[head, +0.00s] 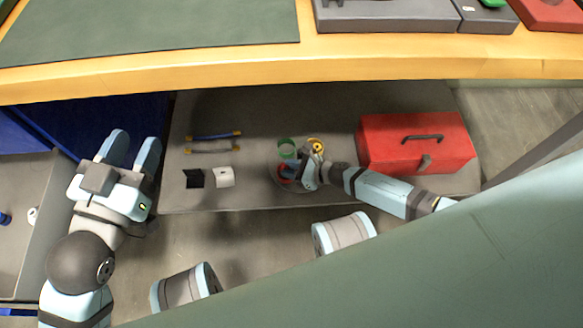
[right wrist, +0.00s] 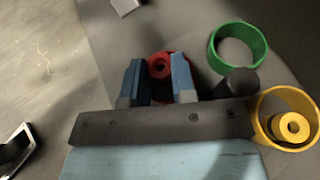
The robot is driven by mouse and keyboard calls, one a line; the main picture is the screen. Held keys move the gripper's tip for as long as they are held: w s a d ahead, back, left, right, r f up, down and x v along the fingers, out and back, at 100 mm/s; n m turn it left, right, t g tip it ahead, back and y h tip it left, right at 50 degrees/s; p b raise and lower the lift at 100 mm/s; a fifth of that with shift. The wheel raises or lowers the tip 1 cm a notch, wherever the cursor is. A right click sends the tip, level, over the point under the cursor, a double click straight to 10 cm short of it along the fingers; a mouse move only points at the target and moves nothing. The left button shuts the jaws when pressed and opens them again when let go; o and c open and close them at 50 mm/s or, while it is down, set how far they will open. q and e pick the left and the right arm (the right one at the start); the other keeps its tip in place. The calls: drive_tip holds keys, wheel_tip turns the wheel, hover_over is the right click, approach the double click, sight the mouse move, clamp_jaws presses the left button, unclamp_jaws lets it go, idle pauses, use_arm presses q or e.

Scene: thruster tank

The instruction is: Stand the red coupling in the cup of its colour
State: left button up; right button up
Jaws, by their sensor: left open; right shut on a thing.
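The red coupling (right wrist: 160,66), a small ring with a centre hole, is between the fingertips of my right gripper (right wrist: 158,78), which is shut on it. Part of the red cup (right wrist: 184,62) shows just behind the coupling, with a dark inside. In the head view the red cup (head: 286,172) is largely covered by my right gripper (head: 298,173). I cannot tell whether the coupling is inside the cup or above it. My left gripper (head: 133,152) is open and empty, off the left side of the grey shelf.
The green cup (head: 287,142) looks empty; the yellow cup (right wrist: 261,108) holds a yellow coupling (right wrist: 293,127). A red toolbox (head: 385,145) stands right on the shelf (head: 240,110). A black item (head: 193,179) and white item (head: 224,178) lie left. The wooden bench edge (head: 200,70) overhangs behind.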

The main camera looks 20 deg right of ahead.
use_arm(q)
drive_tip(key=shift+f, duration=0.3)
use_arm(e)
drive_tip(key=shift+s+d+f, duration=0.1)
drive_tip(key=shift+d+f, duration=0.3)
drive_tip(key=shift+f, duration=0.45)
use_arm(q)
drive_tip(key=shift+f, duration=0.1)
use_arm(e)
drive_tip(key=o, duration=1)
drive_tip(key=shift+d, duration=0.1)
drive_tip(key=p+v, duration=0.1)
drive_tip(key=v, duration=0.2)
drive_tip(key=shift+s+d+r+p, duration=0.15)
drive_tip(key=shift+s+d+p, duration=0.05)
drive_tip(key=shift+s+p, duration=0.15)
use_arm(q)
drive_tip(key=shift+s+d+f+n+g+y+p, duration=0.2)
drive_tip(key=shift+s+d+n+g+p, duration=0.2)
drive_tip(key=shift+n+p, duration=0.3)
drive_tip(key=shift+s+d+f+n+g+y+p, duration=0.25)
drive_tip(key=shift+s+n+g+p, duration=0.2)
drive_tip(key=shift+n+p, duration=0.25)
use_arm(e)
drive_tip(key=r+v, duration=0.1)
drive_tip(key=v, duration=0.8)
drive_tip(key=shift+a+r, duration=0.15)
drive_tip(key=shift+r, duration=0.3)
use_arm(q)
drive_tip(key=shift+r, duration=0.3)
